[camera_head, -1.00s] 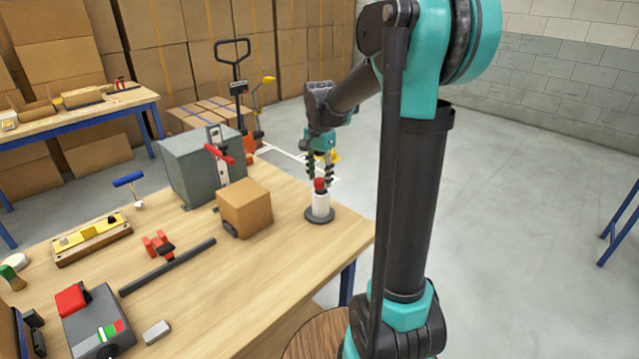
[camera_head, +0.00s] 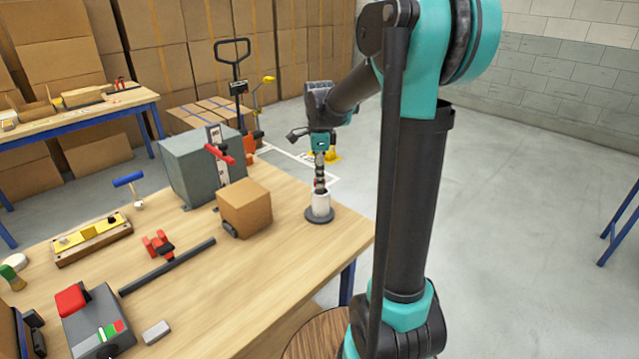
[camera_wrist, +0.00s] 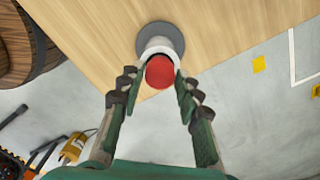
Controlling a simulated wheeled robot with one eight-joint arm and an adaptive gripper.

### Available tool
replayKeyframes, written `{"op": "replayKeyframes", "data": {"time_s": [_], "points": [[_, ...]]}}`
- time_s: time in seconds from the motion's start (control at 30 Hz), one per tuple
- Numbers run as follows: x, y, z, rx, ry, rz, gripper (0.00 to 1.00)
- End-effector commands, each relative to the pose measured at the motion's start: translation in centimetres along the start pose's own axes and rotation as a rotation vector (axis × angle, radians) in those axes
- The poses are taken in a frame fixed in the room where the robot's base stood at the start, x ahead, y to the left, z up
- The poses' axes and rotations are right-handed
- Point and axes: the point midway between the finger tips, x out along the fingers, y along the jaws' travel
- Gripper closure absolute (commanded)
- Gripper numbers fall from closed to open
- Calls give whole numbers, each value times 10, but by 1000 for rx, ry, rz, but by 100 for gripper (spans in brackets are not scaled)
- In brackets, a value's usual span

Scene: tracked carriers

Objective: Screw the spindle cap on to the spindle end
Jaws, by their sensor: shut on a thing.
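The red spindle cap (camera_wrist: 160,72) sits at the top of a white upright cylinder (camera_head: 320,206), which looks like the spindle end. The cylinder stands on a dark round base (camera_head: 313,219) near the table's right corner. My gripper (camera_head: 320,185) points straight down over it, its two green fingers with dark pads on either side of the cap in the wrist view. It is shut on the cap. In the head view the fingers hide most of the cap. The cap lines up with the cylinder, but I cannot tell how far the thread is engaged.
A cardboard box (camera_head: 245,208) stands left of the spindle, with a grey machine with a red lever (camera_head: 195,170) behind it. A dark bar (camera_head: 168,266), red clamp (camera_head: 158,244) and control box (camera_head: 97,322) lie further left. The wooden table (camera_head: 262,293) is clear in front.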

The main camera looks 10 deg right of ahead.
Motion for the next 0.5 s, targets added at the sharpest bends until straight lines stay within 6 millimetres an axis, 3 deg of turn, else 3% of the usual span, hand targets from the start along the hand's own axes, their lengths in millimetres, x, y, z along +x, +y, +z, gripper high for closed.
{"op": "replayKeyframes", "data": {"time_s": [0.13,0.5], "points": [[0,0,0,95,0,0,91],[0,0,0,134,0,0,91]]}}
